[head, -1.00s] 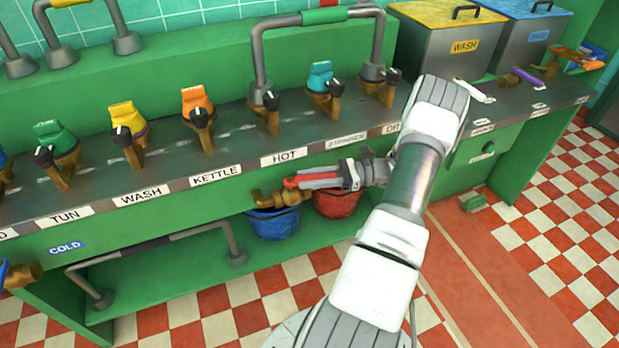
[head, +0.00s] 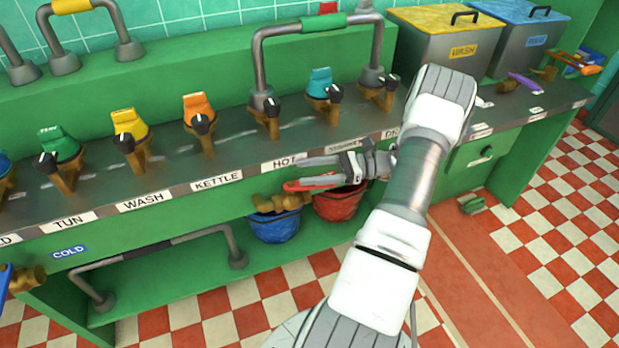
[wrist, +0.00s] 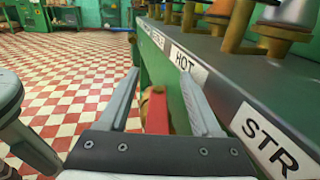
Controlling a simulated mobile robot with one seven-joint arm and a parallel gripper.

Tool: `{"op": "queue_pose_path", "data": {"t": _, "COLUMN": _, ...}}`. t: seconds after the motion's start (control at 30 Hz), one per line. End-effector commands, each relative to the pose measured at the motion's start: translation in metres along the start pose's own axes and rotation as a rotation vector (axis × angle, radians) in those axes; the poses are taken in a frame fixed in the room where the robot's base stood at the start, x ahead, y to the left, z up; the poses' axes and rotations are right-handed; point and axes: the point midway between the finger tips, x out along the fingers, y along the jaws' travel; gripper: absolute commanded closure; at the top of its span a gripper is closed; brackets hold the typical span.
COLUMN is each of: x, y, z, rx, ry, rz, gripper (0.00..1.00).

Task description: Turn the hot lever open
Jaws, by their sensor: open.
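The red hot lever (head: 292,187) sits on a brass tap (head: 280,202) below the counter edge, under the HOT label. My gripper (head: 302,173) is at the lever, with its fingers spread apart and pointing left. In the wrist view, the red lever (wrist: 157,113) stands between the two open fingers of my gripper (wrist: 161,76), nearer the palm than the tips. I see gaps beside it, and the brass tap behind it is mostly hidden. Whether a finger touches the lever I cannot tell.
A blue bucket (head: 274,228) hangs or stands below the tap, with a red bucket (head: 340,205) to its right. The green counter front and its label strip (wrist: 243,110) run close along the gripper's right in the wrist view. Checkered floor (wrist: 60,90) is clear at left.

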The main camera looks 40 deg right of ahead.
Motion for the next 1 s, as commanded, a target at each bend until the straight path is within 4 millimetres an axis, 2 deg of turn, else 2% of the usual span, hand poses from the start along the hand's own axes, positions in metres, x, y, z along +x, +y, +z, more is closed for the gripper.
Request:
{"op": "queue_pose_path", "data": {"t": 0.03, "x": -0.013, "y": 0.007, "z": 0.009, "rx": 0.002, "ry": 0.004, "rz": -0.006, "gripper": 0.35}}
{"op": "queue_pose_path", "data": {"t": 0.2, "x": -0.044, "y": 0.027, "z": 0.030, "rx": 0.002, "ry": 0.003, "rz": -0.006, "gripper": 0.35}}
{"op": "queue_pose_path", "data": {"t": 0.5, "x": -0.087, "y": 0.054, "z": 0.059, "rx": 0.002, "ry": 0.002, "rz": -0.004, "gripper": 0.35}}
{"op": "queue_pose_path", "data": {"t": 0.7, "x": -0.097, "y": 0.061, "z": 0.066, "rx": 0.002, "ry": 0.001, "rz": -0.001, "gripper": 0.35}}
{"op": "queue_pose_path", "data": {"t": 0.97, "x": -0.098, "y": 0.062, "z": 0.066, "rx": 0.002, "ry": 0.001, "rz": -0.001, "gripper": 0.35}}
{"op": "queue_pose_path", "data": {"t": 1.0, "x": -0.098, "y": 0.062, "z": 0.066, "rx": 0.002, "ry": 0.001, "rz": -0.001, "gripper": 0.39}}
